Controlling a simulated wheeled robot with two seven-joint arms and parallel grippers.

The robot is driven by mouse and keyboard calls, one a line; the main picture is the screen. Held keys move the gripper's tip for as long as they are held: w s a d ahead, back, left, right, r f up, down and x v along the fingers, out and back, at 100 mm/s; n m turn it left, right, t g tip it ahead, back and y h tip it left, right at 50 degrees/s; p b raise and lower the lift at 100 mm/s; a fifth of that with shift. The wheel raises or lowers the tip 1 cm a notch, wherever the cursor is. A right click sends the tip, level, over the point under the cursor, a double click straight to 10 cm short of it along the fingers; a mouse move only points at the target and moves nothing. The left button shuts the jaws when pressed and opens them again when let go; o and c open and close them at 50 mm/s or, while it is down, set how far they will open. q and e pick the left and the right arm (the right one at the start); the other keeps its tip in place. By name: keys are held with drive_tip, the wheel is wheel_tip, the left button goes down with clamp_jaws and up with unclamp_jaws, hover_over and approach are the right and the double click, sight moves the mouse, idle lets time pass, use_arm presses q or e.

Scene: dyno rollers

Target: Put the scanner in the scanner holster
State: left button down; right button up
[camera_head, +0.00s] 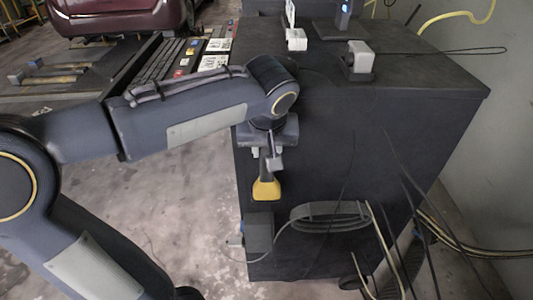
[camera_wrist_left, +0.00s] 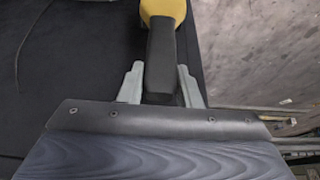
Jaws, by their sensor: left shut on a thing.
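The scanner (camera_head: 267,189) has a yellow head and a dark handle. It hangs head down in front of the dark cabinet's side. My left gripper (camera_head: 265,155) is shut on its handle. In the left wrist view the gripper's fingers (camera_wrist_left: 160,72) sit either side of the dark handle, and the yellow head (camera_wrist_left: 162,9) is at the top edge, partly cut off. A dark box-shaped holder (camera_head: 259,229), which looks like the scanner holster, is on the cabinet's side, below the scanner and apart from it. Its opening cannot be made out. My right gripper is not in view.
The dark cabinet (camera_head: 400,120) fills the middle and right, with small white devices (camera_head: 360,56) on its top. A coiled hose (camera_head: 328,216) hangs on its side, right of the holder. Loose cables hang at lower right.

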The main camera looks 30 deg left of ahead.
use_arm(q)
drive_tip(key=w+a, duration=0.3)
drive_tip(key=w, duration=0.2)
wheel_tip(320, 180, down, 7)
drive_tip(key=shift+f, duration=0.1)
drive_tip(key=c, duration=1.1)
unclamp_jaws()
drive_tip(key=shift+s, duration=0.1)
drive_tip(key=shift+o, duration=0.2)
